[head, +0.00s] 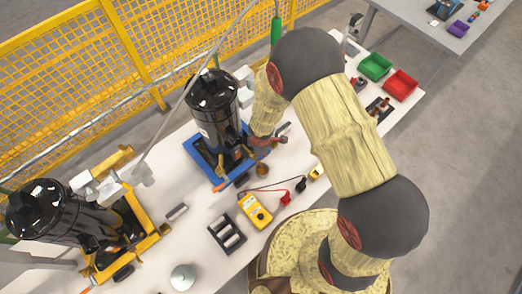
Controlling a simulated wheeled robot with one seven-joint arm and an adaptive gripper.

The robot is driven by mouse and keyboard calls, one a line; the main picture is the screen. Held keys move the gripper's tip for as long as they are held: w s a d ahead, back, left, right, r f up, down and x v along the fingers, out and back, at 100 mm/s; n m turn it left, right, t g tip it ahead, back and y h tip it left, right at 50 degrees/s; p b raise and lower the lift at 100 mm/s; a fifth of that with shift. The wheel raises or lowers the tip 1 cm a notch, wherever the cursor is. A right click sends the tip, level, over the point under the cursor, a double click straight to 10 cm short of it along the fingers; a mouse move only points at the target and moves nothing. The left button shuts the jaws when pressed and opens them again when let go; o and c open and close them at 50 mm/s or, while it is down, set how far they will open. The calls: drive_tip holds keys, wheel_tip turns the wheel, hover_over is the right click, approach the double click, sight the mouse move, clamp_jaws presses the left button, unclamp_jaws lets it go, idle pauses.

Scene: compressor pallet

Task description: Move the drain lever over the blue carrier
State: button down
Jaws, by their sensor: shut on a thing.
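The blue carrier (201,160) sits on the white table and holds a black compressor (213,105) upright, with copper-coloured fittings at its front right. My gripper (262,141) points down at the carrier's right side, close to the fittings, and is mostly hidden by my own wrist. A small red part (282,140), which looks like the drain lever, shows at my fingertips; my gripper is shut on it. Whether the lever touches the carrier or a fitting I cannot tell.
A second black compressor (62,214) stands in a yellow carrier (146,243) at left. A yellow multimeter (254,210) with leads and a black tray (226,234) lie in front. Green (375,66) and red (400,84) bins stand at the right. Yellow fencing (60,75) runs behind.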

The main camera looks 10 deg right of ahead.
drive_tip(key=c, duration=1.9)
unclamp_jaws()
wheel_tip(320, 180, up, 12)
drive_tip(key=s, duration=0.2)
drive_tip(key=shift+s, duration=0.15)
drive_tip(key=shift+a+f, duration=0.1)
